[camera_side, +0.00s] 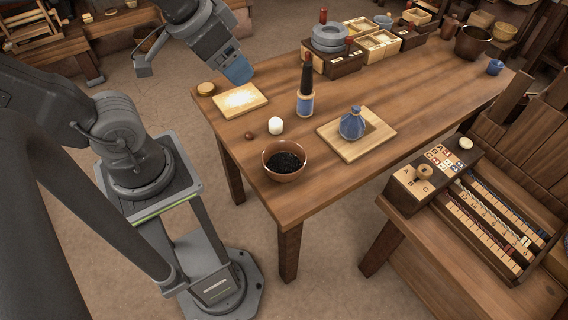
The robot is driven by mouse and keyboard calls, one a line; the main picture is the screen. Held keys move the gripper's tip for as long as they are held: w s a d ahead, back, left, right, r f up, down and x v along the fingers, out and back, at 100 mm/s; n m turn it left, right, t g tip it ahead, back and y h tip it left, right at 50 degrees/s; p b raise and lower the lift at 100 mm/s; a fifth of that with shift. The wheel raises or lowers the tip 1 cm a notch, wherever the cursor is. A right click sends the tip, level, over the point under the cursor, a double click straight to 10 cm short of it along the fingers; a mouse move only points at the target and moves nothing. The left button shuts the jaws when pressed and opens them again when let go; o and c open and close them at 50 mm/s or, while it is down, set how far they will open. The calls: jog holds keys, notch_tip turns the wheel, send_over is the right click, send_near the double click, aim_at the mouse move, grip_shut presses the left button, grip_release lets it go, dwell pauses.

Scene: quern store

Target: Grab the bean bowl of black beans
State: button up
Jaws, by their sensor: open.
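The bean bowl (285,163) is a round brown bowl filled with black beans, upright near the front left edge of the wooden table.
A blue flask (352,124) stands on a board (333,139). A pale board (239,101) lies left. Bare tabletop (425,98) extends right.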

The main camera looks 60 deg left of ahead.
jog(key=c, duration=0.5)
jog(key=n+g+y, duration=0.2)
jog(key=n+g, duration=0.4)
jog(key=n, duration=0.6)
send_over(304, 157)
jog(key=f, duration=2.6)
jog(key=shift+w+d+f, duration=0.15)
jog(key=shift+d+f, duration=0.1)
jog(key=shift+f, duration=0.1)
jog(key=shift+s+a+f, duration=0.1)
jog(key=shift+a+f, duration=0.05)
jog(key=shift+f, duration=1.4)
jog(key=shift+s+a+f, duration=0.1)
jog(key=shift+f, duration=1.4)
